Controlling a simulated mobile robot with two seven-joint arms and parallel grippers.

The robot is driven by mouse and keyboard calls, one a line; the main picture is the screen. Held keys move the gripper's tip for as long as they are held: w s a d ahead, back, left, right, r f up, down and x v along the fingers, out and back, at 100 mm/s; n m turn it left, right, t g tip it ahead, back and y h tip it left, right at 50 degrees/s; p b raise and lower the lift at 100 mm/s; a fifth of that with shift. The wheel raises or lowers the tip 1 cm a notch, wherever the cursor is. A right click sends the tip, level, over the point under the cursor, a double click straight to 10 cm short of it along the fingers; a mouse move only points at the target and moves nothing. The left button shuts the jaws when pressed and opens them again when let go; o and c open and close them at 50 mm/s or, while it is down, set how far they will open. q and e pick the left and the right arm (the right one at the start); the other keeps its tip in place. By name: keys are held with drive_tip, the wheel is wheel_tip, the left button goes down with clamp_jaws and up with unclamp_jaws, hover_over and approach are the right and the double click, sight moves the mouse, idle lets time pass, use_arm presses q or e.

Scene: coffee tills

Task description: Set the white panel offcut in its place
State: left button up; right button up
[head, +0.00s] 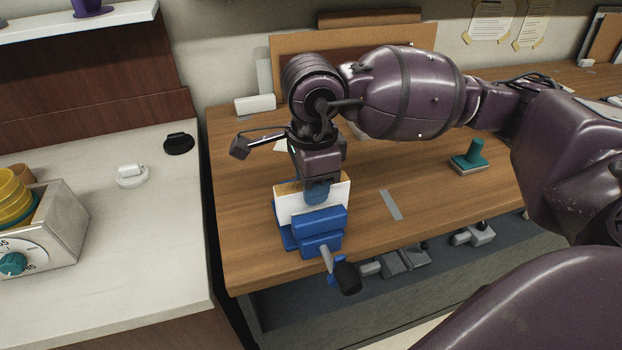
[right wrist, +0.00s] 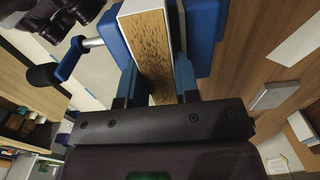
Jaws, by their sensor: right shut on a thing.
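The white panel offcut (head: 283,206) stands upright behind the blue front jaw of a vise (head: 320,221) at the bench's front edge. Its lower edge is hidden by that jaw. My right gripper (head: 317,192) reaches down from above and is shut on the panel's upper part. In the right wrist view, the panel's speckled brown core edge (right wrist: 155,45) lies between my blue fingers (right wrist: 157,88). The vise's blue jaws (right wrist: 205,35) show on both sides of the panel there; whether they touch it I cannot tell. My left gripper is not in view.
The vise's black-knobbed handle (head: 346,276) sticks out in front of the bench. A green-handled block (head: 471,157) stands to the right on the wooden bench (head: 430,205). A grey strip (head: 390,205) lies right of the vise. A white counter (head: 130,235) is left.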

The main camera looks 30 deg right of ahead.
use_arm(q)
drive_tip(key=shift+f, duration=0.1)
use_arm(e)
drive_tip(key=shift+f, duration=0.1)
drive_tip(key=o, duration=1)
wheel_tip(320, 180, up, 3)
drive_tip(key=shift+w+r+p, duration=0.1)
drive_tip(key=shift+r+p, duration=0.1)
drive_tip(key=shift+p, duration=0.1)
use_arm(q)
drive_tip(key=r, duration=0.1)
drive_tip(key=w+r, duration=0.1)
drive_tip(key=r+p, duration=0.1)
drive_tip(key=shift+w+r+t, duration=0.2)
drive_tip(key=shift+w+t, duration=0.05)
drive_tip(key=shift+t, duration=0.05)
use_arm(e)
wheel_tip(320, 180, up, 7)
drive_tip(key=shift+r, duration=0.2)
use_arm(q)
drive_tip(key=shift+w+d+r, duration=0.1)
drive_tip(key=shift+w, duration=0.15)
